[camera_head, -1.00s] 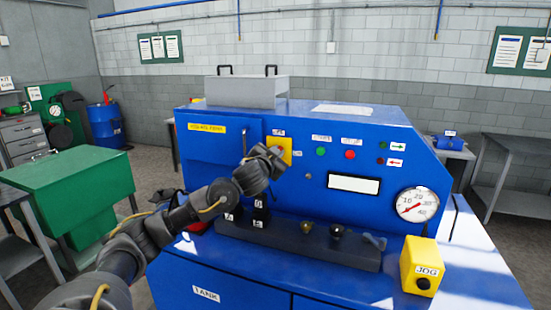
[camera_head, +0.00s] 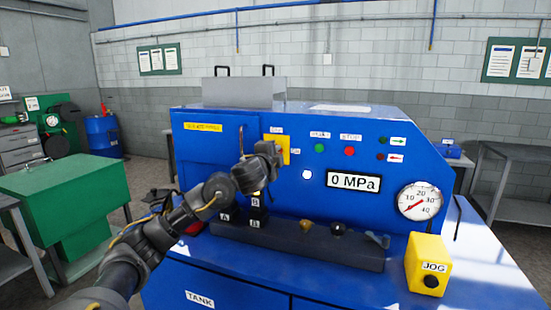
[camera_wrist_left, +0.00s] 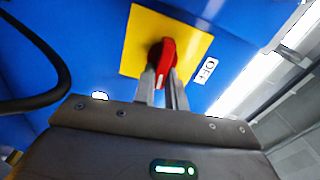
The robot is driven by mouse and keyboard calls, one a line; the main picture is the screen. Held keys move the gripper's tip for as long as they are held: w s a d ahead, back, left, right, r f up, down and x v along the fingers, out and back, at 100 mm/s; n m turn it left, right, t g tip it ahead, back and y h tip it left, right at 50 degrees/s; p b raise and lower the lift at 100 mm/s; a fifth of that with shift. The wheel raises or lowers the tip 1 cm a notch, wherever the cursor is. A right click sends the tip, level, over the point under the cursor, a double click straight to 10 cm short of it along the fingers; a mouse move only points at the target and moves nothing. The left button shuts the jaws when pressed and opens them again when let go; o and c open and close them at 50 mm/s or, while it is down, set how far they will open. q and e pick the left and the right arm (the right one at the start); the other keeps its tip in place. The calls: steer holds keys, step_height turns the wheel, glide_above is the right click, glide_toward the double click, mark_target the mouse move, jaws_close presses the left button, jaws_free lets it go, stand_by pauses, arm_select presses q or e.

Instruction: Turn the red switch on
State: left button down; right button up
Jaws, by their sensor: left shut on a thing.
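The red switch (camera_wrist_left: 164,55) sits on a square yellow plate (camera_wrist_left: 140,35) on the blue machine's front, with an OFF label (camera_wrist_left: 206,70) to its right in the left wrist view. My left gripper (camera_wrist_left: 165,80) is shut on the red switch, one finger on each side. In the head view the left gripper (camera_head: 278,152) covers the switch, and only part of the yellow plate (camera_head: 284,140) shows. The machine's display (camera_head: 353,182) reads 0 MPa and a round white lamp (camera_head: 307,174) beside it is lit. My right gripper is not in view.
Green and red buttons (camera_head: 349,151) lie right of the switch. Below are a dark ledge with levers (camera_head: 306,226), a pressure gauge (camera_head: 419,201) and a yellow JOG box (camera_head: 428,262). A dark curved handle or cable (camera_wrist_left: 45,55) is near the left wrist.

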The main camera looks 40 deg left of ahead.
arm_select(q)
steer(key=shift+f+m, duration=0.1)
steer(key=shift+m, duration=0.5)
steer(key=shift+b, duration=0.3)
steer(key=c, duration=1.4)
jaws_free()
steer(key=shift+c, duration=0.2)
steer(key=shift+s, duration=0.1)
steer(key=p+v, duration=0.2)
steer(key=v, duration=0.8)
steer(key=shift+s, duration=0.25)
